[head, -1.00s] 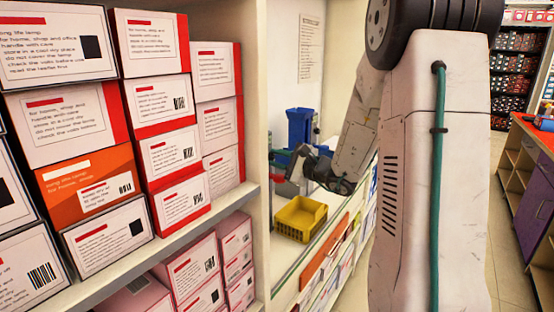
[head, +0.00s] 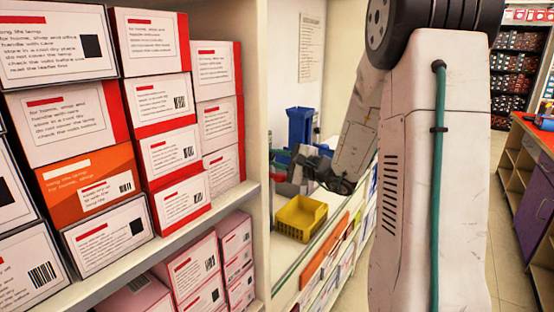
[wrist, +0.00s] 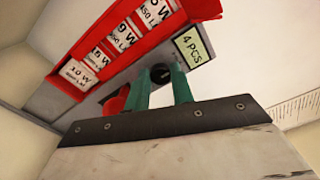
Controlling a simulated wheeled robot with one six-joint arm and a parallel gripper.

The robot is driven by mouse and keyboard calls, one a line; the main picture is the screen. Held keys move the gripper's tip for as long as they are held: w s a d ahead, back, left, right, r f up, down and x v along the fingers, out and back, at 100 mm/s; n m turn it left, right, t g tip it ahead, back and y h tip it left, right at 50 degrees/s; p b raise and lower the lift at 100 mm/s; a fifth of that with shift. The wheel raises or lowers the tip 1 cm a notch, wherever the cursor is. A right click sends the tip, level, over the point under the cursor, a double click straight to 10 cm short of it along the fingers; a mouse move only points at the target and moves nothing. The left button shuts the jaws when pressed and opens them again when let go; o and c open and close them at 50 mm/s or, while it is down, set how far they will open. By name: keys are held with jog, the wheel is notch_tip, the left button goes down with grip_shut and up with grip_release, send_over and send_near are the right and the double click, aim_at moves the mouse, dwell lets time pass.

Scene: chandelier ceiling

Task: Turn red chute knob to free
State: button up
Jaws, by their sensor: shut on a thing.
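In the wrist view a long red chute (wrist: 112,38) runs slanted across the upper left, with white wattage labels on its face. A grey panel (wrist: 97,97) lies along its lower side. A small dark round knob (wrist: 160,74) shows on the panel between the two green fingers of my gripper (wrist: 161,82). The fingers are shut on it. A red rounded piece (wrist: 115,99) is partly hidden behind the left finger. A green-yellow "4 PCS" tag (wrist: 193,45) is right of the knob. In the head view my gripper (head: 300,152) reaches into the shelf bay; the knob cannot be made out there.
A yellow basket (head: 301,218) stands below my gripper on the bay's shelf. A blue container (head: 300,127) is behind it. A shelf of stacked boxes (head: 170,154) fills the left, with a cream upright (head: 258,100) between it and the bay.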

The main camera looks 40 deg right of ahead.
jog(key=shift+f, duration=0.1)
jog(key=o, duration=1)
jog(key=v, duration=0.8)
jog(key=shift+a, duration=0.15)
